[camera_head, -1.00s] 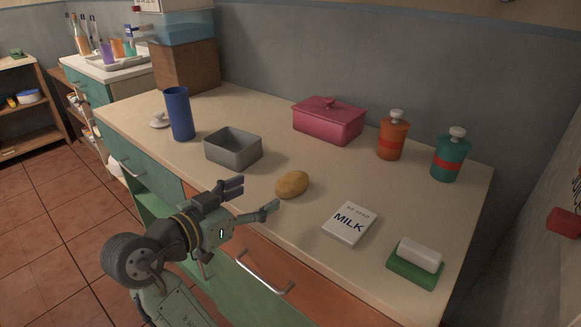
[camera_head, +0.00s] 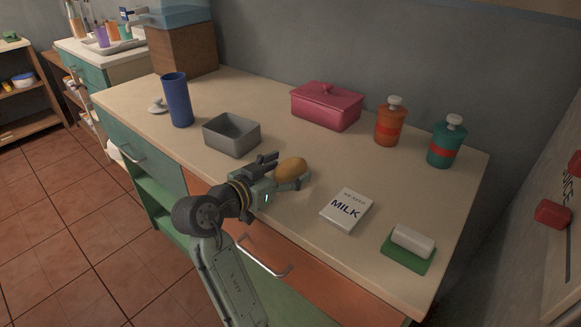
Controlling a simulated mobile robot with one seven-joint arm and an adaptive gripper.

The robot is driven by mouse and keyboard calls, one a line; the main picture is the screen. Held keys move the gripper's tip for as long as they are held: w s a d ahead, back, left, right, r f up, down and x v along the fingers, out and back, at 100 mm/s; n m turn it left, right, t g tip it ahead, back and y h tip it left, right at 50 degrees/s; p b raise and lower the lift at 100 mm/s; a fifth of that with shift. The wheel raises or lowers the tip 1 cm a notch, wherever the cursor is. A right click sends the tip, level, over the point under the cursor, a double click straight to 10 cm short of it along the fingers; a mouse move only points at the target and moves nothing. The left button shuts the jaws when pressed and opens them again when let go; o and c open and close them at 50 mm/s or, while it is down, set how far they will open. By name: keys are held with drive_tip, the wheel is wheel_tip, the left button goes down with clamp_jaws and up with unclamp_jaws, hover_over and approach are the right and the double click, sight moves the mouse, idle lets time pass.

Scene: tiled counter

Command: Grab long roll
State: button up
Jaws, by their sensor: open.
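The roll is a brown, oblong bread-like thing (camera_head: 290,168) lying on the counter between the grey tin and the milk carton. My gripper (camera_head: 289,171) is open at the roll, with one finger on its far left side and the other along its near right side. The roll shows between the fingers. I cannot tell whether either finger touches it.
A grey open tin (camera_head: 232,149) stands just left of the roll, and a white milk carton (camera_head: 346,209) lies to its right. A blue cup (camera_head: 177,100), pink lidded box (camera_head: 327,106), orange bottle (camera_head: 389,124), teal bottle (camera_head: 446,143) and green soap dish (camera_head: 408,254) stand around.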

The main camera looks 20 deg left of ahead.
drive_tip(key=shift+c, duration=0.5)
drive_tip(key=c, duration=1.1)
drive_tip(key=shift+r, duration=0.1)
